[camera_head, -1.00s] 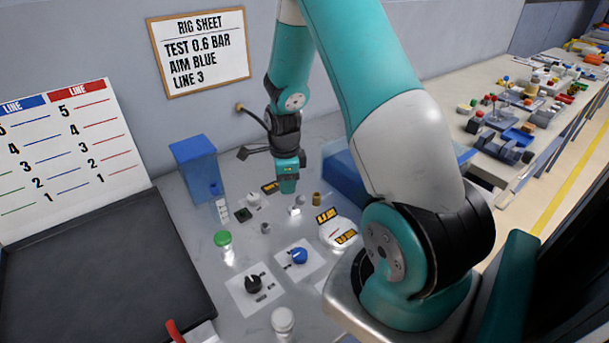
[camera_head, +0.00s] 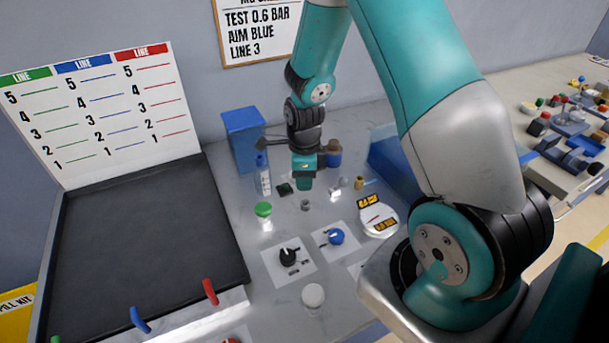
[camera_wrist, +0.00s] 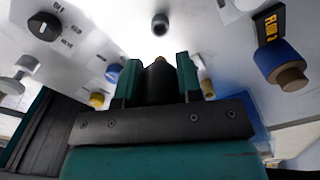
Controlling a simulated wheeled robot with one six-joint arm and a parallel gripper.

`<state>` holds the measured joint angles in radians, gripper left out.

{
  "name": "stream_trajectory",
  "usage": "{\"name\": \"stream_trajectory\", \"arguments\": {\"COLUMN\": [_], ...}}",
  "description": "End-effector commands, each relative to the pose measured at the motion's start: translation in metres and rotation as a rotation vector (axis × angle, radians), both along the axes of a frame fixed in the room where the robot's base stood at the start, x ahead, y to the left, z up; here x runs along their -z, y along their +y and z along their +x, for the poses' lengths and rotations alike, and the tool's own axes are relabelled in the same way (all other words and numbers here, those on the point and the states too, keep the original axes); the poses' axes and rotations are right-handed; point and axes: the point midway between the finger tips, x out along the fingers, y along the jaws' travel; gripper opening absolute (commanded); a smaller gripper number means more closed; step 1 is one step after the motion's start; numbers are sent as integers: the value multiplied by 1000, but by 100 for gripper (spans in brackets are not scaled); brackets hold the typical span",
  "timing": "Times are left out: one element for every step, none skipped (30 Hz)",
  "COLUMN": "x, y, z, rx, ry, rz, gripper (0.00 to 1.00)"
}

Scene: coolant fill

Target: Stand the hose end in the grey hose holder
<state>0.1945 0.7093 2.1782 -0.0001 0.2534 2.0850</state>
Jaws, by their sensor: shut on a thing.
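My gripper (camera_head: 304,184) is low over the bench, pointing down. In the wrist view, my gripper (camera_wrist: 158,68) is shut on the dark hose end (camera_wrist: 160,72), whose brass-coloured tip shows between the fingers. In the head view the hose end is hidden by the gripper. A small grey cylinder, which looks like the hose holder (camera_head: 305,205), stands on the bench just in front of the gripper. It shows in the wrist view (camera_wrist: 160,24) with a dark opening, ahead of the hose tip and apart from it.
A green-capped jar (camera_head: 263,210), a black knob (camera_head: 289,256) and a blue knob (camera_head: 336,237) are in front. A round gauge (camera_head: 379,219) is to the right. A black tray (camera_head: 140,240) lies left.

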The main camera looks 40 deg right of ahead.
Motion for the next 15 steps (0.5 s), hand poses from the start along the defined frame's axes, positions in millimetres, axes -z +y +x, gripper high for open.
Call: {"name": "stream_trajectory", "arguments": {"x": [7,10,14,17,20,25,28,31,35,37,40,43,44,46,48], "y": [0,0,0,0,0,0,0,0,0,0,0,0,0,0,0], "z": [0,0,0,0,0,0,0,0,0,0,0,0,0,0,0], "rx": [0,0,0,0,0,0,0,0,0,0,0,0,0,0,0], "ry": [0,0,1,1,1,1,1,1,1,1,1,1,1,1,0], "rz": [0,0,1,1,1,0,0,0,0,1,1,1,1,1,0], "gripper": [18,18,18,18,18,18,18,18,18,18,18,18,18,18,18]}}
